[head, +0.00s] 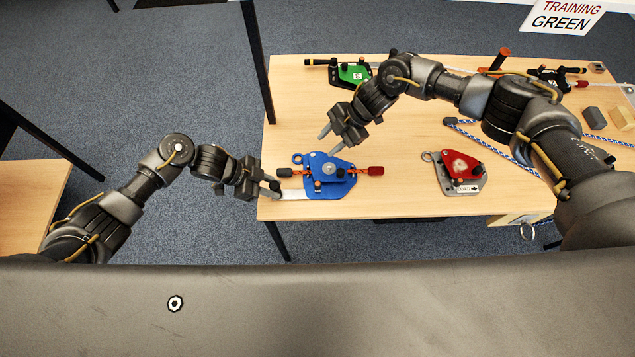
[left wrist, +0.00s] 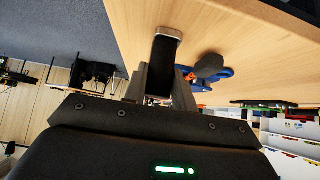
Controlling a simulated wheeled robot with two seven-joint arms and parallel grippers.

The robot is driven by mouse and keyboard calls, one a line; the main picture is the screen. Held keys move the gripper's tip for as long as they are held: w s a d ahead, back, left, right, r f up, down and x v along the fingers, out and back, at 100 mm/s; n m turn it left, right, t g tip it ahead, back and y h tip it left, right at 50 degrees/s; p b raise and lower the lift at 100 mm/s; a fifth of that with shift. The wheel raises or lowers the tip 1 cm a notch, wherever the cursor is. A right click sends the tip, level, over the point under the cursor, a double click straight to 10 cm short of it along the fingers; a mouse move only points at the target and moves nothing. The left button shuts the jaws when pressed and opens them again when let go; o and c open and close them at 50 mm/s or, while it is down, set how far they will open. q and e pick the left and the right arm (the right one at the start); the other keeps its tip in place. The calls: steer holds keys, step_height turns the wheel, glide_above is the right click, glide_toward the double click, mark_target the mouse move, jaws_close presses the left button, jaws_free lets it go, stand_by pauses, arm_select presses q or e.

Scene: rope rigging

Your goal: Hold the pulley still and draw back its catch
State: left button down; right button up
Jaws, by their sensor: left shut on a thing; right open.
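Small dark knobs sit on the pulley; I cannot tell which is the catch. My right gripper (head: 331,141) is open and empty, above and behind the pulley, apart from it.
A red pulley (head: 459,168) on a grey plate lies to the right. A green pulley (head: 350,74) lies at the back left. Blue-and-white rope (head: 498,149) and grey blocks (head: 594,118) are at the right. Bare table lies between the blue and red pulleys.

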mark_target(318, 183)
steer(key=s+r+n+g+h, duration=0.2)
steer(key=s+h, duration=0.2)
steer(key=s, duration=0.2)
steer(key=x, duration=0.7)
steer(key=a+x, duration=0.1)
steer(key=x, duration=0.3)
steer(key=shift+f, duration=0.2)
jaws_close()
